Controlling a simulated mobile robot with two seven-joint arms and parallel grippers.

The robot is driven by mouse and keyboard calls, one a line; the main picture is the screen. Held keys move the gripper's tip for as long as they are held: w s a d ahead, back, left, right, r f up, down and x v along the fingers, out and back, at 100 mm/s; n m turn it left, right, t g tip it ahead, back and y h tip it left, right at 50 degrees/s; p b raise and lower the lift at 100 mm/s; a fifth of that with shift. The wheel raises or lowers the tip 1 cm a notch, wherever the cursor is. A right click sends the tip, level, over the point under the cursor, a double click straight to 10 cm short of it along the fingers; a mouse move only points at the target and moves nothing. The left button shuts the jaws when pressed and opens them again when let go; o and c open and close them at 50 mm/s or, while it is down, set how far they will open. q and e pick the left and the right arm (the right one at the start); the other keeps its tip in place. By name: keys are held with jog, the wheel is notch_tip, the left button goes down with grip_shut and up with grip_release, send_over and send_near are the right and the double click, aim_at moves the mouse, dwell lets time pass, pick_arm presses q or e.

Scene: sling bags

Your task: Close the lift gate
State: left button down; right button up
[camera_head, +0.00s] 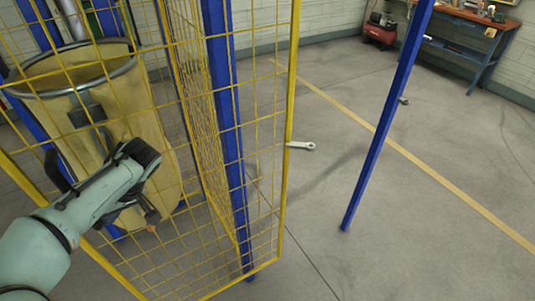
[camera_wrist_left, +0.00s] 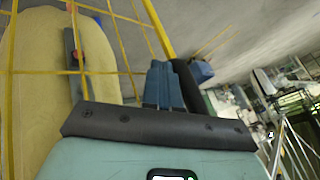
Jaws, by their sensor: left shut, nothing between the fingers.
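The lift gate (camera_head: 277,185) is a yellow wire mesh panel in a yellow frame, standing upright at left and centre in the head view. A floor gap separates its right edge from the right blue post (camera_head: 385,120). My left gripper (camera_head: 140,152) is by the mesh at left, in front of a large yellow bag (camera_head: 150,110). In the left wrist view its blue-grey fingers (camera_wrist_left: 163,72) are together and empty. A yellow bar (camera_wrist_left: 158,30) shows just beyond them; I cannot tell whether they touch it. My right gripper is out of view.
Another blue post (camera_head: 225,120) stands behind the mesh. A workbench (camera_head: 470,40) and a red compressor (camera_head: 380,32) stand at the back wall. The floor at right is mostly clear, with a yellow line.

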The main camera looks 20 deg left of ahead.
pick_arm(q)
jog(key=s+a+b, duration=0.3)
jog(key=s+a, duration=0.9)
jog(key=s, duration=0.2)
jog(key=shift+s, duration=0.15)
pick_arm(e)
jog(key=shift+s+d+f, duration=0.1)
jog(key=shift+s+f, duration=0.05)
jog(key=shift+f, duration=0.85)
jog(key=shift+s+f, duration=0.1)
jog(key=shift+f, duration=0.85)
pick_arm(q)
jog(key=shift+a+r, duration=0.1)
